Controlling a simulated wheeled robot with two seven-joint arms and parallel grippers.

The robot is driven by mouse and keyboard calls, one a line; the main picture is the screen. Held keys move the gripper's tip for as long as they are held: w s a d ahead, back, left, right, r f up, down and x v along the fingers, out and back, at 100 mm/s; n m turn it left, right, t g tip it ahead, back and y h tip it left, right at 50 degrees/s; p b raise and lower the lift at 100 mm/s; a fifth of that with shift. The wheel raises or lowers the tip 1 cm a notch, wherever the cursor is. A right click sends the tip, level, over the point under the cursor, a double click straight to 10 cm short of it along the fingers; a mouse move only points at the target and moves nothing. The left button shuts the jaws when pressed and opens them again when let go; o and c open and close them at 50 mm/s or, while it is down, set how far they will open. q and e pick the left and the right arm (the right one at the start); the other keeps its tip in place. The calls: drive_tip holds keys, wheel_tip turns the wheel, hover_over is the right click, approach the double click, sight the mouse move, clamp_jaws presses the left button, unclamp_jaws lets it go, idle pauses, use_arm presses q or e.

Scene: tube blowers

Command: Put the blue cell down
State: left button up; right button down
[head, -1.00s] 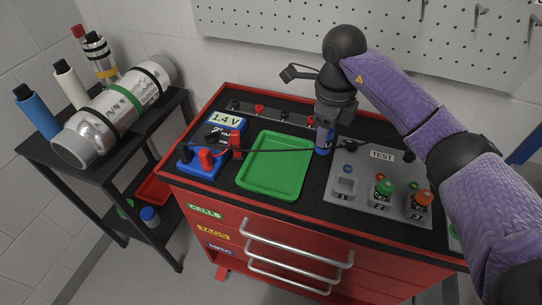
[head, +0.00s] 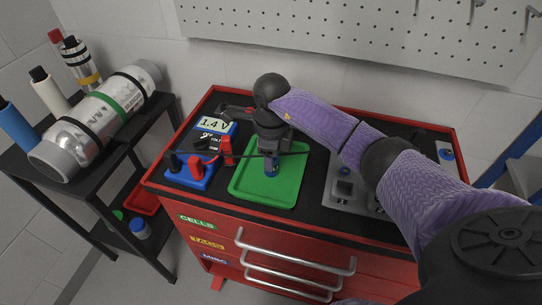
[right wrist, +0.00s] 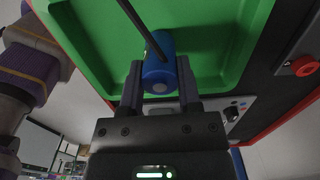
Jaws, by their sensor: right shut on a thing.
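The blue cell (head: 271,169) is upright in my right gripper (head: 271,154), over the middle of the green tray (head: 292,187). In the right wrist view the blue cell (right wrist: 160,68) sits between the two fingers of the right gripper (right wrist: 160,88), with the green tray (right wrist: 88,35) behind it. I cannot tell whether the cell's lower end touches the tray floor. No other thing lies on the visible part of the tray. My left gripper is not in view.
The blue meter (head: 214,126) reading 1.4 V stands left of the tray, with a red clip (head: 227,150) near the tray edge. A dark cable crosses over the tray. The grey test block (head: 340,200) on the right is partly hidden by my right arm.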

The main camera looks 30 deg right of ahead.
drive_tip(key=shift+f, duration=0.15)
drive_tip(key=shift+c, duration=1.5)
unclamp_jaws()
drive_tip(key=shift+r, duration=0.25)
wheel_tip(320, 180, up, 12)
drive_tip(key=p, duration=0.3)
